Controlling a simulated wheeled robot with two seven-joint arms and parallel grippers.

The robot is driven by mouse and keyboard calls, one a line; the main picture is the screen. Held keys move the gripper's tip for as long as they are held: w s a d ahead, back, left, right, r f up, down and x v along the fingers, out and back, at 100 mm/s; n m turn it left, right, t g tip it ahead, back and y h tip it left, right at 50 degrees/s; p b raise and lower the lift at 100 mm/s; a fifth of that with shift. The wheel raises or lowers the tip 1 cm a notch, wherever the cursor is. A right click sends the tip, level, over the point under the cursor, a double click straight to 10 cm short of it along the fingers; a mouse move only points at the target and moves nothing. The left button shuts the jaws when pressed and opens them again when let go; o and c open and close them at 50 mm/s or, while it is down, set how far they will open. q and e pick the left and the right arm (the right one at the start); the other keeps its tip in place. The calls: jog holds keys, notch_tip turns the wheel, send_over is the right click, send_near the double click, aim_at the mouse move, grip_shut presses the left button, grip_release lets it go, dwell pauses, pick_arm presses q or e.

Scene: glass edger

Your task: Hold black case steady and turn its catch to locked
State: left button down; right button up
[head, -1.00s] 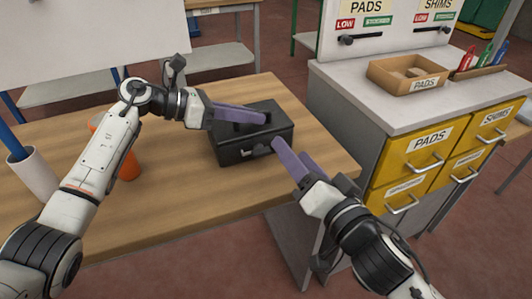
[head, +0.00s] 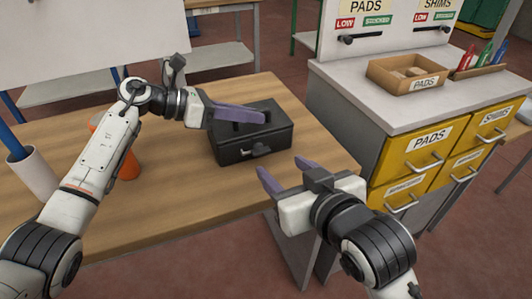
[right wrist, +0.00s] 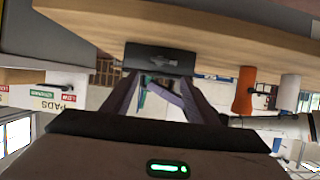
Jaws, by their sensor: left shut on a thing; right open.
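The black case (head: 228,154) sits closed on the wooden table near its front right part. Its small grey catch (head: 257,152) is on the front face; its exact setting is too small to tell. My left gripper (head: 262,117) is shut on the handle on top of the case, which its purple fingers mostly hide. My right gripper (head: 281,168) is open and empty, in front of the case and apart from the catch, fingers pointing towards it. In the right wrist view the case (right wrist: 145,66) appears upside down beyond the open fingers, its front face showing.
An orange object (head: 129,163) and a white cup (head: 32,175) stand on the wooden table (head: 180,205), to the left. A grey cabinet with yellow drawers (head: 412,160) stands to the right, close to my right gripper. A cardboard tray (head: 405,76) is on it.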

aim_at(261, 150)
jog(key=x, duration=1)
jog(key=shift+w, duration=0.1)
jog(key=c, duration=1.1)
jog(key=shift+o, duration=0.2)
